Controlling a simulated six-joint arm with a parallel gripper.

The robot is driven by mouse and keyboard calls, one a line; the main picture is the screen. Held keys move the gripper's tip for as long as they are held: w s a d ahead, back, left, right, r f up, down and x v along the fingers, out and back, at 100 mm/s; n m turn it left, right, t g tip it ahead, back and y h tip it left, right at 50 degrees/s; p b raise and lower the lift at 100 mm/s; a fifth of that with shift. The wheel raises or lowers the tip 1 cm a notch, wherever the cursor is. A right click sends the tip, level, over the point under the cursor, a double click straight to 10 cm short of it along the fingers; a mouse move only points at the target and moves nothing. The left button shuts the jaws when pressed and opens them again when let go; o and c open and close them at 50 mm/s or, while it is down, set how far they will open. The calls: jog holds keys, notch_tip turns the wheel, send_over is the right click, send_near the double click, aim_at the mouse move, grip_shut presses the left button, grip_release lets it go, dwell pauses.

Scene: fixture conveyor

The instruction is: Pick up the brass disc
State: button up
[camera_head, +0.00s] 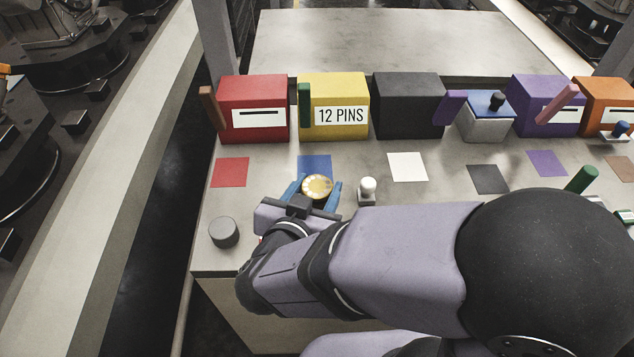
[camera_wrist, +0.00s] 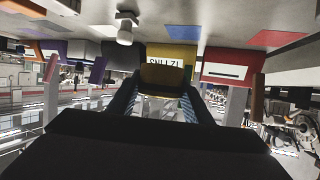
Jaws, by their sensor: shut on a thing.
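The brass disc (camera_head: 317,186) is round and gold with a pale patterned face. It sits between the two blue fingers of my gripper (camera_head: 315,190), which is shut on it. In the head view the disc overlaps the near part of the blue square (camera_head: 315,163); its height above the table is hard to tell. In the wrist view the disc (camera_wrist: 163,76) shows as a dark brownish edge between the fingers of my gripper (camera_wrist: 160,92), and that picture is upside down.
A white knob on a small base (camera_head: 368,190) stands just right of my gripper. A grey cylinder (camera_head: 224,232) stands at the left front. Red (camera_head: 253,123), yellow (camera_head: 348,90) and black (camera_head: 408,105) boxes line the back. My arm covers the front right.

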jog(key=shift+s+f+b, duration=0.1)
jog(key=shift+s+b, duration=0.85)
jog(key=shift+b, duration=0.25)
dwell(0.5)
